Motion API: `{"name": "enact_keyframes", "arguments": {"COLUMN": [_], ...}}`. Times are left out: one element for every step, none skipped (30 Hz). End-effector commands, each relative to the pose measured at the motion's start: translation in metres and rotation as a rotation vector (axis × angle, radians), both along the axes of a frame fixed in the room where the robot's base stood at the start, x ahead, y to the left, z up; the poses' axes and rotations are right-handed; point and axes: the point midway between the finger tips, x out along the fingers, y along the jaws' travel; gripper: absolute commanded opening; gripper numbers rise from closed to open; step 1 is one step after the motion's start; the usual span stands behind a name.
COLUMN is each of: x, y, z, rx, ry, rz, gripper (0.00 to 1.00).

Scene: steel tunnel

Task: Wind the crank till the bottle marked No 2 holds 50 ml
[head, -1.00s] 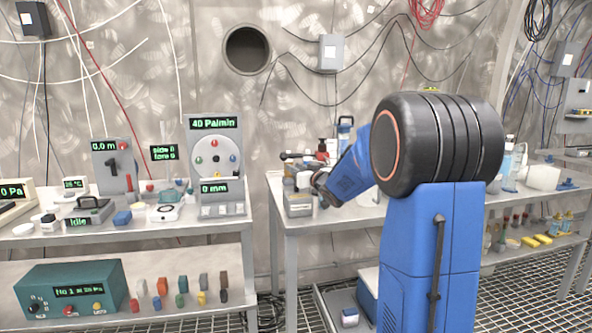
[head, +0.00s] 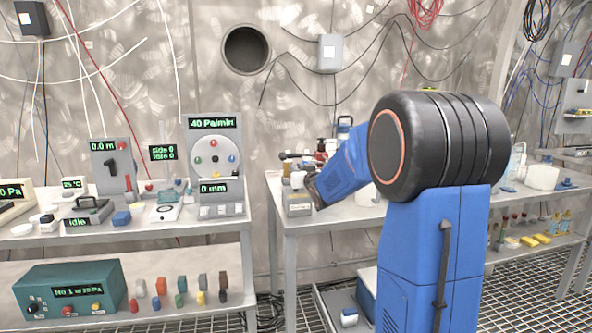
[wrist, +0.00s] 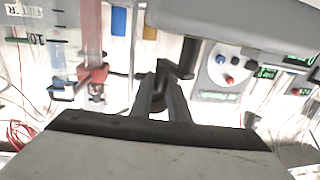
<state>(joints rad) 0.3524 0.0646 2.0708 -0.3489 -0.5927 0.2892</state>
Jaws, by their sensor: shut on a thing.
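My gripper (wrist: 160,88) is in the wrist view, its two fingers shut on the dark crank (wrist: 182,62). The crank's bent arm rises from the fingers toward the grey housing. To the left in the wrist view is a clear graduated vessel (wrist: 58,62) with a "10" mark and blue parts. I cannot read a No 2 mark or a liquid level. In the head view my wrist hides most of the crank, above a grey box (head: 297,207) on the middle bench.
A grey panel with knobs (wrist: 232,68) and green displays stands close right of the crank in the wrist view. The left bench (head: 130,235) in the head view carries several instruments. A white jug (head: 541,177) stands on the right bench. Grating covers the floor.

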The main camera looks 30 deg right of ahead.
Motion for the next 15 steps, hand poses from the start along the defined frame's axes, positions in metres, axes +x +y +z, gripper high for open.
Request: {"name": "enact_keyframes", "arguments": {"x": [-0.0005,-0.0008,-0.0012,-0.0016,-0.0021,-0.0026,-0.0029,-0.0033,-0.0039,-0.0044,-0.0048,-0.0052,-0.0055,-0.0058,-0.0064], "y": [0.0009,0.0006,0.0001,-0.0005,-0.0011,-0.0017,-0.0020,-0.0022,-0.0028,-0.0034,-0.0040,-0.0042,-0.0044,-0.0048,-0.0055], "z": [-0.0003,-0.0003,-0.0001,-0.0001,0.0000,0.0000,-0.0001,-0.0001,-0.0001,-0.0001,-0.0001,-0.0001,-0.0001,-0.0001,-0.0001], "rx": [0.002,0.002,0.002,0.002,0.002,0.002,0.002,0.001,0.001,0.001,0.001,0.001,0.001,0.002,0.001], "ry": [0.001,0.001,0.000,0.000,0.000,0.000,0.000,0.000,0.000,0.000,0.000,0.000,0.000,0.000,0.000], "rz": [-0.021,-0.034,-0.053,-0.067,-0.082,-0.100,-0.114,-0.127,-0.144,-0.157,-0.170,-0.186,-0.197,-0.208,-0.222], "gripper": [0.00,0.00,0.00,0.00,0.00,0.00,0.00,0.00,0.00,0.00,0.00,0.00,0.00,0.00,0.00]}}
